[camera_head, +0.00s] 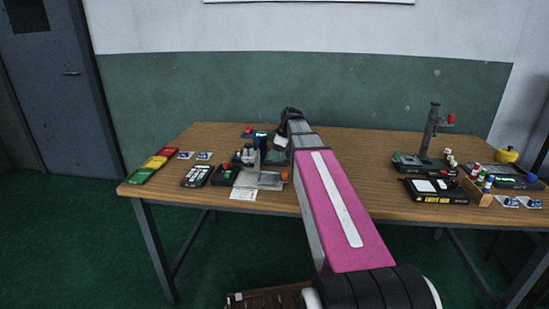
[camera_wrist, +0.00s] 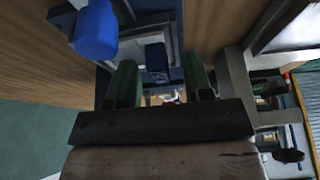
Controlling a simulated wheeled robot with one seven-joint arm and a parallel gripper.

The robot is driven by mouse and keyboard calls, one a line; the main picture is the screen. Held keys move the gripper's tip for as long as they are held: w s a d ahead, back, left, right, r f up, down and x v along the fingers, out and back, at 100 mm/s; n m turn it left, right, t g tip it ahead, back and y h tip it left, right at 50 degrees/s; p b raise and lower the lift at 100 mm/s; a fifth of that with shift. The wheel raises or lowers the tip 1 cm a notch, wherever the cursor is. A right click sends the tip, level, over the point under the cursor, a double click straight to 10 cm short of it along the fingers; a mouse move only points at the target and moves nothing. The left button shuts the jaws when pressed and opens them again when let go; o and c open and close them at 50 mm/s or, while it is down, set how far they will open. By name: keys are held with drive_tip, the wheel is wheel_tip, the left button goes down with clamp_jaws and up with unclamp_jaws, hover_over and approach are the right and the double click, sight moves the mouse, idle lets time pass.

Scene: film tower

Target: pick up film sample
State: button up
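My gripper (camera_wrist: 161,82) shows in the wrist view as two dark green fingers standing apart, with no object clearly held. Beyond the fingertips is a small dark blue piece (camera_wrist: 156,57) inside a pale frame; I cannot tell whether it is a film sample. In the head view, small blue-and-white cards, possibly film samples, lie in pairs at the left (camera_head: 203,156) and right (camera_head: 507,202) of the table. My arm reaches over the table's middle, and its end is over a device there; the fingertips are hidden in this view.
The wooden table (camera_head: 350,150) stands before a green and white wall. A microscope-like device (camera_head: 248,160) stands left of my arm. A tall stand (camera_head: 431,135) and a black device (camera_head: 435,190) are at the right. A blue knob (camera_wrist: 95,30) is close to the left finger. Bare table lies right of my arm.

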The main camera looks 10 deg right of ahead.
clamp_jaws()
drive_tip(key=shift+r, duration=0.15)
